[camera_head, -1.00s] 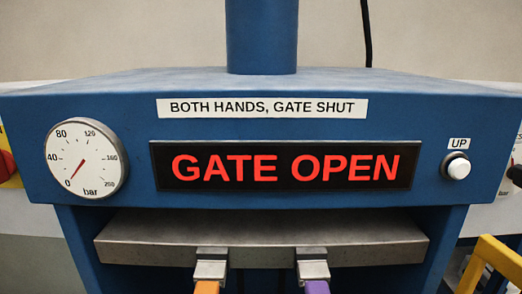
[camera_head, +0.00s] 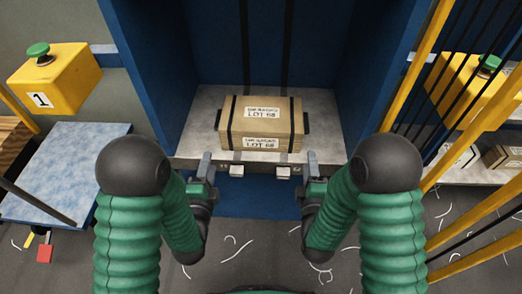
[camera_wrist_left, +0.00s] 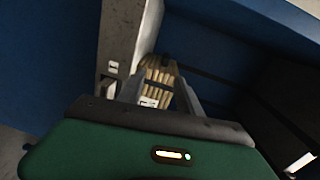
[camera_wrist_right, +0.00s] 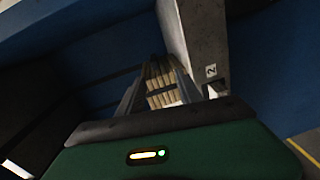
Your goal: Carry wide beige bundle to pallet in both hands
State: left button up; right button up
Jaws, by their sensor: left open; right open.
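The wide beige bundle (camera_head: 262,118) lies on the grey bed (camera_head: 205,130) of the blue press. It has dark straps, white "LOT 68" labels and a dark tab at each end. My left gripper (camera_head: 206,163) is open and empty at the bed's front edge, left of the bundle. My right gripper (camera_head: 311,183) is open and empty at the front edge on the right. Bundle ends show beyond the open fingers in the left wrist view (camera_wrist_left: 155,76) and right wrist view (camera_wrist_right: 160,82). Neither gripper visibly touches it. I cannot identify the pallet for certain.
Blue press walls (camera_head: 140,60) flank the bed. Yellow bars (camera_head: 425,70) stand at the right. A yellow box (camera_head: 55,78) with a green button and a pale blue platform (camera_head: 70,165) are at the left, beside brown wood (camera_head: 12,135). White scraps litter the floor.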

aim_at(216, 130)
pick_arm(q)
jog(key=shift+s+a+m+t, duration=0.15)
jog(key=shift+s+m+t, duration=0.25)
jog(key=shift+s+m, duration=0.1)
pick_arm(e)
jog(key=shift+s+a+r+n+t, duration=0.15)
jog(key=shift+s+a+n+t, duration=0.1)
jog(key=shift+s+n+t, duration=0.2)
pick_arm(q)
jog(key=shift+r, duration=0.1)
pick_arm(e)
jog(key=shift+d, duration=0.1)
pick_arm(q)
jog(key=w, duration=0.5)
jog(key=w+d, duration=0.1)
jog(key=w, duration=1)
jog(key=shift+w+d, duration=0.15)
jog(key=shift+w, duration=0.25)
pick_arm(e)
jog(key=w, duration=1.1)
jog(key=w+d, duration=0.1)
jog(key=w, duration=0.4)
jog(key=shift+w+d, duration=0.1)
jog(key=shift+w, duration=0.25)
